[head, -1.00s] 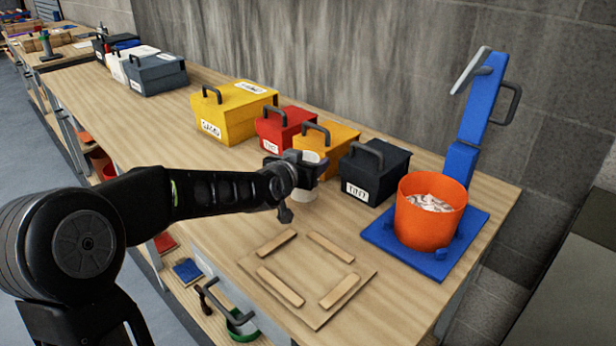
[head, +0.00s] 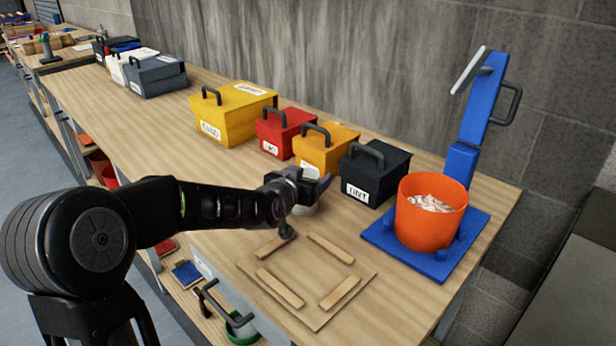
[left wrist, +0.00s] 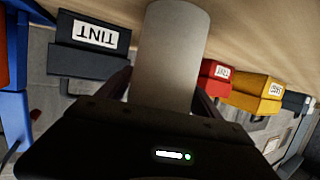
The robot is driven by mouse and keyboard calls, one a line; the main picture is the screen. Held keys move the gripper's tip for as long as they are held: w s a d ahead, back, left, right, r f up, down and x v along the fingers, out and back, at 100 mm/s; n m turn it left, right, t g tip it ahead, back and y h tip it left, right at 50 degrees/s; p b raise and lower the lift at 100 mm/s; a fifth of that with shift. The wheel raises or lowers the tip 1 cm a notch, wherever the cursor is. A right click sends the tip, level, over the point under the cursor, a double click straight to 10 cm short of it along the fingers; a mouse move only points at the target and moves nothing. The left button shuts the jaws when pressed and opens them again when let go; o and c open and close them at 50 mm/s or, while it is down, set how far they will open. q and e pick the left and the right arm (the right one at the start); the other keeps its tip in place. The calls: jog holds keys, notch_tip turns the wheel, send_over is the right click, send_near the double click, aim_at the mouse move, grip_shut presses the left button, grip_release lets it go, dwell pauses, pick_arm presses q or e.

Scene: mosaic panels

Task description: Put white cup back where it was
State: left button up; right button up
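The white cup (left wrist: 172,50) stands out large in the left wrist view, between the two fingers of my left gripper (left wrist: 163,95). The fingers sit against its sides. In the head view my left gripper (head: 308,187) hides most of the cup; a pale part (head: 305,211) shows below it. The cup is over the bench just behind the square board (head: 309,283) with wooden strips, in front of the orange and black boxes. I cannot tell whether its base touches the bench. My right gripper is not in view.
A black TINT box (head: 375,172), an orange box (head: 327,150), a red box (head: 284,132) and a yellow box (head: 233,113) line the back. An orange bucket (head: 430,222) stands on a blue stand (head: 382,238) at the right. The board's middle is clear.

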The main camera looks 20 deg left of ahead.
pick_arm(q)
jog(key=shift+o, duration=0.5)
jog(key=shift+r, duration=0.2)
jog(key=shift+s, duration=0.3)
jog(key=v, duration=1.1)
jog(key=shift+s+b, duration=0.15)
jog(key=shift+b, duration=0.15)
dwell(0.6)
